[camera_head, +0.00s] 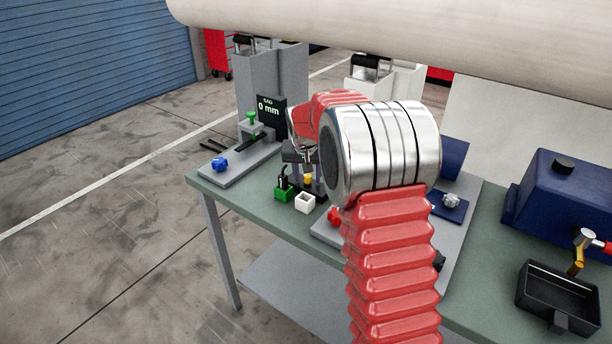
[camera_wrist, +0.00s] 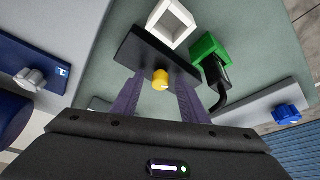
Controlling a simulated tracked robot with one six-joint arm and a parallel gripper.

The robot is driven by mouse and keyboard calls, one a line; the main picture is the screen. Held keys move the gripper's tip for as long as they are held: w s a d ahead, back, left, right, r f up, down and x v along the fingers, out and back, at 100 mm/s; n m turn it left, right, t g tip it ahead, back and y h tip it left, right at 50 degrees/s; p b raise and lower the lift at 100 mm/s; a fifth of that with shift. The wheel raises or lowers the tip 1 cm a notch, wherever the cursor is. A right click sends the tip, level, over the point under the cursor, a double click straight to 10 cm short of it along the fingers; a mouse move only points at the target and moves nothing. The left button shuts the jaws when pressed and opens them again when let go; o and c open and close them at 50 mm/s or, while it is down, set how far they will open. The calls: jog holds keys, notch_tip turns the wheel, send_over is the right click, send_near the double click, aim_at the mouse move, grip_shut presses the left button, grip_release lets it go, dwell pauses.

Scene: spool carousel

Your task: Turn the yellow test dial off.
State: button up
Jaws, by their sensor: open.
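The yellow test dial (camera_wrist: 161,80) is a small round knob on a dark block (camera_wrist: 140,52) in the wrist view. It also shows in the head view (camera_head: 308,179), just below my gripper. My gripper (camera_wrist: 158,92) is open, with its two purple-grey fingers on either side of the dial in the picture. I cannot tell whether either finger touches it. In the head view my arm covers part of the bench beside the dial.
A green socket block (camera_wrist: 211,60) with a black cable and a white open box (camera_wrist: 171,22) stand close to the dial. A blue knob (camera_head: 219,164), a red knob (camera_head: 334,216) and a grey knob (camera_head: 451,200) are nearby. A large pale cylinder (camera_head: 420,40) hangs above the bench.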

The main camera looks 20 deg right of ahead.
jog(key=shift+c, duration=0.5)
jog(key=c, duration=0.9)
jog(key=shift+a, duration=0.2)
grip_shut()
jog(key=shift+d, duration=0.15)
